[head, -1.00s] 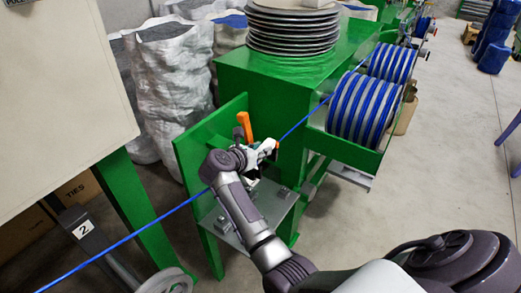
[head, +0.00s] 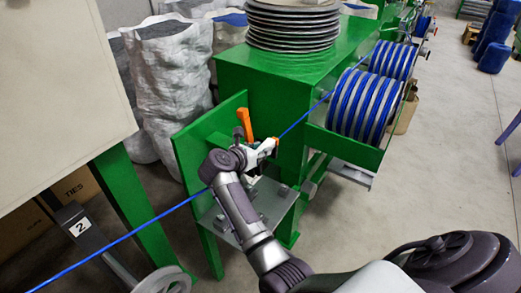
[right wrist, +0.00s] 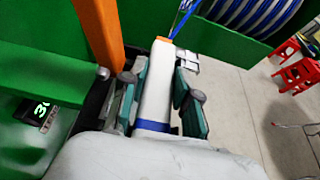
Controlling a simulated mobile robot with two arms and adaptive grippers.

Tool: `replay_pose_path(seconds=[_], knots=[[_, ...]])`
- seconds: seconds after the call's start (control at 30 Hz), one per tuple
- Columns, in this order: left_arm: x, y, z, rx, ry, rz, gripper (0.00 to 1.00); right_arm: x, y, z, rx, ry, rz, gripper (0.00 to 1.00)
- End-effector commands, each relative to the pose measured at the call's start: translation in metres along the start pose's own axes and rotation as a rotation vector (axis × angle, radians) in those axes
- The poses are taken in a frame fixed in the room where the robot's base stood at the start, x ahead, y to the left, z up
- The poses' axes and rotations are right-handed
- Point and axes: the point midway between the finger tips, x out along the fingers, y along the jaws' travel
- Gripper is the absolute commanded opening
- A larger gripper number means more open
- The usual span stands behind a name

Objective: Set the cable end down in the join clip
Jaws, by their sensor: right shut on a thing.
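My right gripper (head: 262,152) is at the upright green plate (head: 190,148), below an orange lever (head: 245,122). In the right wrist view the gripper (right wrist: 160,95) has its teal-padded fingers on both sides of a white piece (right wrist: 155,85) with an orange tip and a blue band. It is shut on this piece. The blue cable (head: 310,112) runs from the reels to the gripper; it also shows beyond the orange tip (right wrist: 182,18). More blue cable (head: 130,236) runs down to the left. The join clip is not clearly distinguishable; fingers and lever hide the area. My left gripper is out of view.
The orange lever (right wrist: 100,35) stands close left of the fingers. A grey metal bracket (head: 270,203) lies below the gripper. Blue-wound reels (head: 362,105) and the green bench (head: 262,85) are behind. Open floor (head: 430,180) lies to the right.

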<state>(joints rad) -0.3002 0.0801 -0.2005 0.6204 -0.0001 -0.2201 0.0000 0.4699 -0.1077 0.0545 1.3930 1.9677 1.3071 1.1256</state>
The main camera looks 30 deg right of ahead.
Motion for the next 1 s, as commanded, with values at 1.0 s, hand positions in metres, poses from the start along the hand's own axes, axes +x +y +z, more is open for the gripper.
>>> replay_pose_path(seconds=[1.0], knots=[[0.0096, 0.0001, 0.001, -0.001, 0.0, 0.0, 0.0, 0.003, 0.0001, -0.0065, 0.001, -0.002, 0.0, 0.0]])
